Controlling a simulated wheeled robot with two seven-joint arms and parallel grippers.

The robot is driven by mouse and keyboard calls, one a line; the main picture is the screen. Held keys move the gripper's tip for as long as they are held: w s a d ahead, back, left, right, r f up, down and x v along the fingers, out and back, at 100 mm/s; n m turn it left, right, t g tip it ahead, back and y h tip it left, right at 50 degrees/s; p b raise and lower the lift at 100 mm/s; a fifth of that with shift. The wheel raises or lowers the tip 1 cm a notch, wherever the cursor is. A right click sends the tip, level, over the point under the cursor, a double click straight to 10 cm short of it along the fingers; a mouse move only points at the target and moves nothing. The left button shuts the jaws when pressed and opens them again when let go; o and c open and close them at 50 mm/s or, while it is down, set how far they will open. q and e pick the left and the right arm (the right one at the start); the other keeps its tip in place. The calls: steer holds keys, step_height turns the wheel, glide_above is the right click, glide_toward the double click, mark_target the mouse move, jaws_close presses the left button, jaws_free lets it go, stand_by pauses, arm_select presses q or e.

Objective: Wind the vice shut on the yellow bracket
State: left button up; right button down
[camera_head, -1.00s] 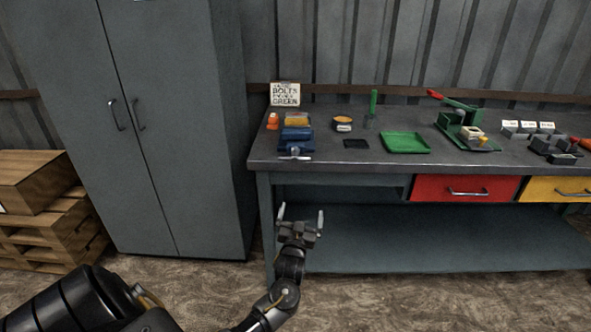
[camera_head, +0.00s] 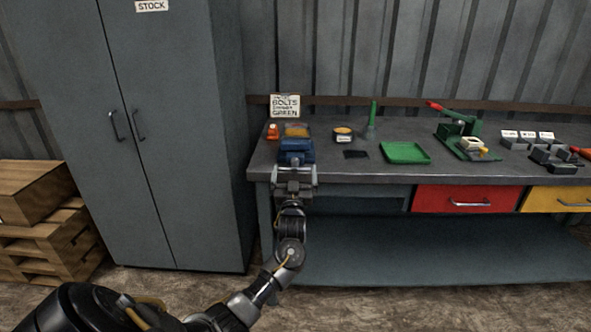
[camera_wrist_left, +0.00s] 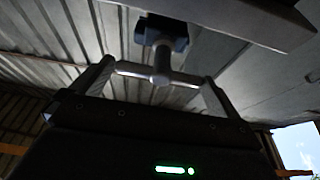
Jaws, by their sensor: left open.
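The blue vice (camera_head: 296,151) stands at the left front edge of the workbench. The yellow bracket (camera_head: 296,131) shows at its top, toward the back; I cannot tell how tightly the jaws sit on it. My left gripper (camera_head: 294,170) is open just in front of the vice, its fingers pointing at the bench. In the left wrist view, the vice's grey crossbar handle (camera_wrist_left: 135,70) and screw (camera_wrist_left: 162,62) lie between the spread fingers, with the bar ends close to them. The blue vice body (camera_wrist_left: 166,32) is beyond. My right gripper is out of view.
The bench front edge (camera_head: 370,180) is close beside my left gripper. A green tray (camera_head: 405,153), a dark pad (camera_head: 356,155), a round tin (camera_head: 343,132) and a green press (camera_head: 462,140) stand to the right. A grey cabinet (camera_head: 175,200) stands at the left.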

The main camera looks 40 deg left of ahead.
arm_select(q)
steer(key=shift+x, duration=0.95)
steer(key=shift+d, duration=0.1)
steer(key=c, duration=0.6)
